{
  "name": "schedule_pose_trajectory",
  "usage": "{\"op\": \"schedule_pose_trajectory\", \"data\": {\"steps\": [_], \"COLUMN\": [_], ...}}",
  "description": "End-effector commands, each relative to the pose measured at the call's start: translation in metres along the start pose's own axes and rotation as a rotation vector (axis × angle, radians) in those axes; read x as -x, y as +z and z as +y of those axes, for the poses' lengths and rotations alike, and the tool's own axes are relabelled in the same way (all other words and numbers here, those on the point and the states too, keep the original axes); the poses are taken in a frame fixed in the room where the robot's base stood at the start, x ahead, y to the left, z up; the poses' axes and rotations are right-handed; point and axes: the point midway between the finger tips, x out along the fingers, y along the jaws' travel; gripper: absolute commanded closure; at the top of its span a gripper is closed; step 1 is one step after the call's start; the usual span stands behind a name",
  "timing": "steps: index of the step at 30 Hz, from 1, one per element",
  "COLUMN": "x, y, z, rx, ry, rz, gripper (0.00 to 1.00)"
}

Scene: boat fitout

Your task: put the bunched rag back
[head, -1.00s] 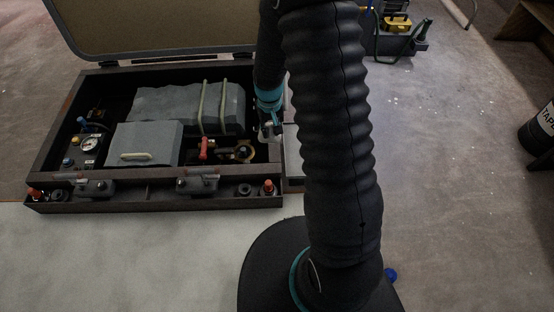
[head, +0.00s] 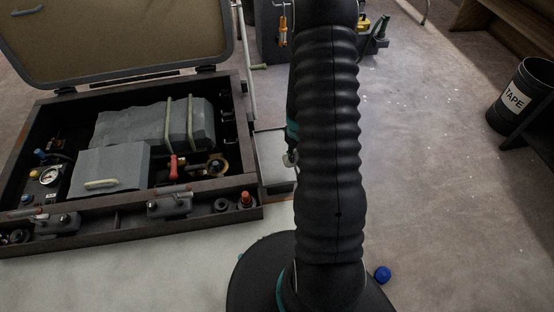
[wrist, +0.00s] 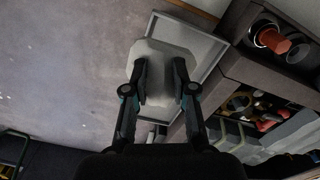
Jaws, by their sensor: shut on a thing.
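My gripper (wrist: 160,85) is shut on a pale grey-white bunched rag (wrist: 152,52), which sticks out past the fingertips in the wrist view. The rag is above a shallow grey tray (wrist: 212,58) with a light rim, overlapping its left part in the picture; I cannot tell whether it touches. In the head view the tray (head: 276,180) stands against the right side of the open case. There my arm hides most of the gripper, and only a small pale bit shows at the arm's left edge.
The open dark case (head: 120,240) holds grey foam blocks (head: 110,165), a gauge (head: 48,177) and a red-handled valve (head: 174,167). Its lid (head: 130,40) stands up behind.

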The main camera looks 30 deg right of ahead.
Motion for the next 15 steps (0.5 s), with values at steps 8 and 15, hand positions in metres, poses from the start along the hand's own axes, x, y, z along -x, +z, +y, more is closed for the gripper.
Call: {"op": "schedule_pose_trajectory", "data": {"steps": [8,15], "x": [-0.035,-0.05], "y": [-0.054,-0.081], "z": [-0.013,-0.019], "rx": [0.001,-0.002], "ry": [0.0,0.0], "rz": [-0.001,0.0], "gripper": [1.0,1.0]}}
